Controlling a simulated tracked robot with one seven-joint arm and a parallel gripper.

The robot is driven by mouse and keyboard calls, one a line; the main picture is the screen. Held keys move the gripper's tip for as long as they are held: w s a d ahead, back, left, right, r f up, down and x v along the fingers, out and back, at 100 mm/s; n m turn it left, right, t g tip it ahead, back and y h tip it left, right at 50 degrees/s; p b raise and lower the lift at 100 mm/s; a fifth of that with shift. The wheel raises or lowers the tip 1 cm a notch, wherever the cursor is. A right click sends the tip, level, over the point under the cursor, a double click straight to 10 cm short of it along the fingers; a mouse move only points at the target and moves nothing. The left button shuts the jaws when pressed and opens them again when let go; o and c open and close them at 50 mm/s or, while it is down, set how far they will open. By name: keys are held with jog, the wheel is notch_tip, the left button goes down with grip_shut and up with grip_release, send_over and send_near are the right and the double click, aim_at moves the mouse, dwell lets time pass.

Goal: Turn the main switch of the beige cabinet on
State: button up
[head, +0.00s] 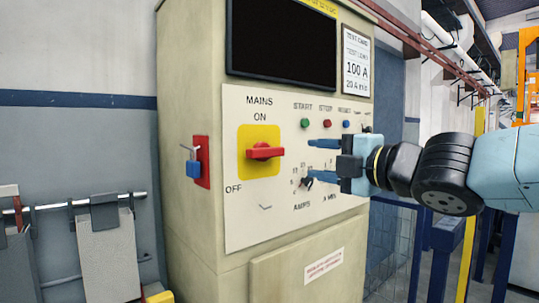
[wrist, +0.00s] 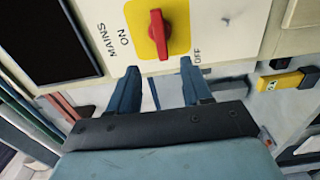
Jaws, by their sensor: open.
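The beige cabinet (head: 205,75) stands in the middle of the head view. Its main switch (head: 265,151) is a red handle on a yellow plate, marked MAINS, with ON above and OFF at lower left. The handle lies roughly horizontal, pointing at neither word. It also shows in the wrist view (wrist: 158,32), just beyond the fingertips. My gripper (head: 312,160) is open and empty, to the right of the switch, its blue fingers pointing left. In the wrist view the fingers of my gripper (wrist: 160,68) are spread apart, and neither touches the handle.
A blue padlock (head: 193,168) hangs on a red plate (head: 202,160) on the cabinet's left side. Push buttons (head: 304,123) and a rotary dial (head: 307,182) sit right of the switch, near my gripper. A dark screen (head: 280,45) is above. Grey panels (head: 108,255) hang from a rail at left.

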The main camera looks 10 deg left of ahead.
aim_at(272, 153)
jog(key=x, duration=1.3)
jog(key=shift+w, duration=0.15)
jog(key=shift+c, duration=0.5)
